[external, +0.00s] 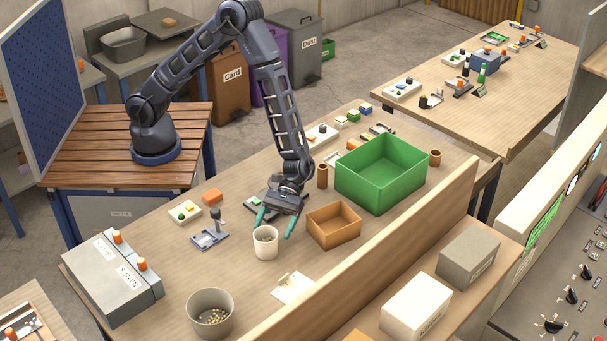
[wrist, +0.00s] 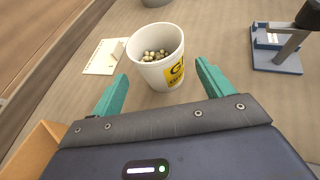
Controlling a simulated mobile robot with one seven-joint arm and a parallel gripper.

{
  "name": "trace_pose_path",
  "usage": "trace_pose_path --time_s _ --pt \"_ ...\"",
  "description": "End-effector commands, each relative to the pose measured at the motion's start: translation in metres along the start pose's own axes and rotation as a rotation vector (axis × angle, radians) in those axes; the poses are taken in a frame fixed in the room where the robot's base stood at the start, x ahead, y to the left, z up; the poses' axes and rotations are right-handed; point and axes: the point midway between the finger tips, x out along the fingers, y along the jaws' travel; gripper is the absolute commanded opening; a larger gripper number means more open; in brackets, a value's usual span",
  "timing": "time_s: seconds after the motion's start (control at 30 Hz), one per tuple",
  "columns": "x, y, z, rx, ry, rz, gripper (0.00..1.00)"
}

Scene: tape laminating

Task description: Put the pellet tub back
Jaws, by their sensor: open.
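A white tub (external: 265,243) with pellets inside stands upright on the workbench. In the wrist view the tub (wrist: 158,72) shows a yellow label, only partly readable, and pale pellets. My gripper (external: 273,231) is open, with its teal fingers pointing down beside the tub. In the wrist view my gripper (wrist: 161,72) has its fingertips apart, with the tub just ahead of and between them. I cannot tell whether either finger touches it. A grey pot (external: 211,314) with a few pellets in its bottom stands at the bench's near end.
A wooden box (external: 333,225) stands close to the right of my gripper, with a green crate (external: 381,172) behind it. A pale plate (external: 293,288) with a small block lies near the tub. A grey clamp stand (external: 210,237) is to the left. A raised ledge (external: 400,240) borders the right side.

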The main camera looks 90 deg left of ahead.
Motion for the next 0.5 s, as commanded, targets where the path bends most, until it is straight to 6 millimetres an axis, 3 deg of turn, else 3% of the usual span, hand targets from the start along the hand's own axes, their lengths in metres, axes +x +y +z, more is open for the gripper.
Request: trace_pose_path --time_s 0.2,0.5 --pt "-0.038 0.000 0.000 -0.001 0.000 0.001 0.79" --pt "-0.062 -0.002 0.003 0.012 0.006 -0.002 0.79"
